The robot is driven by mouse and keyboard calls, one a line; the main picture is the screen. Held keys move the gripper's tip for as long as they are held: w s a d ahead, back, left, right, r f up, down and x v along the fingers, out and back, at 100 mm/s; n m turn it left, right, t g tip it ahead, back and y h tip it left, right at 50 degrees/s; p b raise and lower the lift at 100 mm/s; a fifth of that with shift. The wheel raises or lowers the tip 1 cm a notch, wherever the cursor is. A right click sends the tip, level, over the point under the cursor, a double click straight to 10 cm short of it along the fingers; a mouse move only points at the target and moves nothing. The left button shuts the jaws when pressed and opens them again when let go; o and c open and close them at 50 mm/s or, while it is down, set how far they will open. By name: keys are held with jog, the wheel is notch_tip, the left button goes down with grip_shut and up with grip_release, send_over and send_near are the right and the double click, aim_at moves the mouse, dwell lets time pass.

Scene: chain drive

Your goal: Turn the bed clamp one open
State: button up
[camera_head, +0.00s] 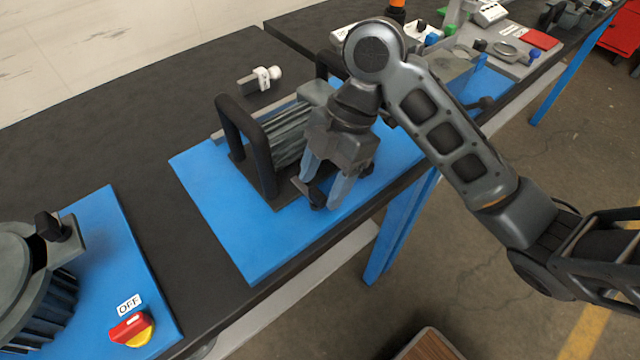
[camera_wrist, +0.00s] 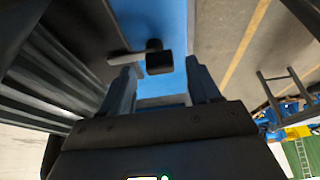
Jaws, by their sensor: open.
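The bed clamp shows as a grey lever (camera_wrist: 126,56) with a dark, blocky knob (camera_wrist: 158,58) in the wrist view, over the blue plate's edge. In the head view the dark knob (camera_head: 317,198) sits low at the front of the ribbed grey motor unit. My gripper (camera_head: 318,189) points down over it, with its fingers apart. In the wrist view my gripper (camera_wrist: 162,78) shows its two fingers on either side of the knob, with blue plate visible between them. No firm contact can be seen. The clamp's base is mostly hidden behind my gripper.
A thick black handle frame (camera_head: 246,145) stands just left of my gripper on the blue plate (camera_head: 232,238). At the lower left are another blue plate with a grey unit (camera_head: 28,275) and a red-yellow OFF switch (camera_head: 132,328). The plate's front stretch is clear.

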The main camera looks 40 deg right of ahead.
jog(key=shift+x, duration=0.85)
jog(key=c, duration=1)
